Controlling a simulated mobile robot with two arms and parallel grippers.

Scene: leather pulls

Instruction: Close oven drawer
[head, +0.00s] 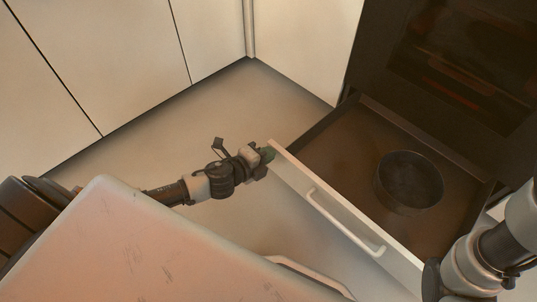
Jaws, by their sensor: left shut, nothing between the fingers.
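The oven drawer (320,208) is pulled out below the dark oven (440,75), with its white front and pale bar handle (345,224) facing me. A dark round pan (408,181) sits inside it. My left gripper (268,154) is shut and empty, at the top left corner of the drawer front. Whether it touches the front I cannot tell. My right arm reaches in at the lower right, over the drawer's near right corner. Its gripper is not visible.
White cabinet fronts (90,60) run along the back and left. Bare floor (200,125) lies between them and the drawer.

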